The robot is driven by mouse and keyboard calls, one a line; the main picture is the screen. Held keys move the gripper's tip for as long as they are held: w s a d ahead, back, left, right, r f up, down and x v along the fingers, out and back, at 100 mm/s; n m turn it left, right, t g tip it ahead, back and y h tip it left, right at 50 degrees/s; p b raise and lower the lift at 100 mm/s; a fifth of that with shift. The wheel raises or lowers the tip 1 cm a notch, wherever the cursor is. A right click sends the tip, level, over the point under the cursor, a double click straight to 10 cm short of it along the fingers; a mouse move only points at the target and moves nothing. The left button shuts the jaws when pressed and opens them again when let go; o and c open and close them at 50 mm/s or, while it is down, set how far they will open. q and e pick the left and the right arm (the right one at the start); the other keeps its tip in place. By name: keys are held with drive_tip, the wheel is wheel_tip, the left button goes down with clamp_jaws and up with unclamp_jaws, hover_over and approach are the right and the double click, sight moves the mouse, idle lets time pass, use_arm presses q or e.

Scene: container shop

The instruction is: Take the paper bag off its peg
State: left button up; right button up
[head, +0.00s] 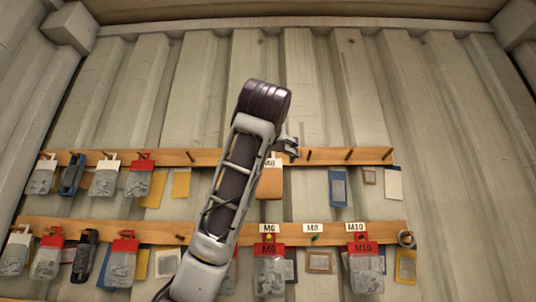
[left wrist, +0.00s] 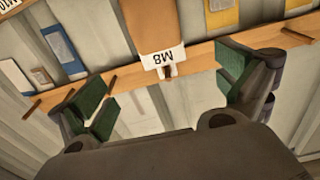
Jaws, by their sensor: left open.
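The paper bag (head: 269,185), brown with a white M8 label, hangs on the upper wooden rail, partly hidden behind my left arm. In the left wrist view the bag (left wrist: 150,25) appears upside down, with its label by the rail and a short peg (left wrist: 167,71) at the label's edge. My left gripper (head: 287,148) is at the upper rail, by the bag's top. In the left wrist view my left gripper (left wrist: 165,92) has its green-padded fingers wide apart, one on each side of the bag's peg, with nothing between them. My right gripper is not in view.
The upper rail (head: 215,157) has bare pegs to the right of the bag. Several red and white packs (head: 138,180) hang at the left. The lower rail (head: 150,232) carries more packs and M6, M8 and M10 labels. A blue-framed card (head: 338,188) is on the wall to the right.

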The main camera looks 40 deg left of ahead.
sight(269, 167)
use_arm(q)
drive_tip(key=shift+w+a, duration=0.1)
drive_tip(key=shift+p+x, duration=2.2)
drive_tip(key=shift+x, duration=4.6)
drive_tip(key=shift+c, duration=0.3)
drive_tip(key=c, duration=1)
drive_tip(key=shift+c, duration=0.2)
drive_tip(key=shift+r, duration=0.35)
drive_tip(key=shift+b+v, duration=0.5)
drive_tip(key=shift+v, duration=1.8)
drive_tip(key=shift+r, duration=0.2)
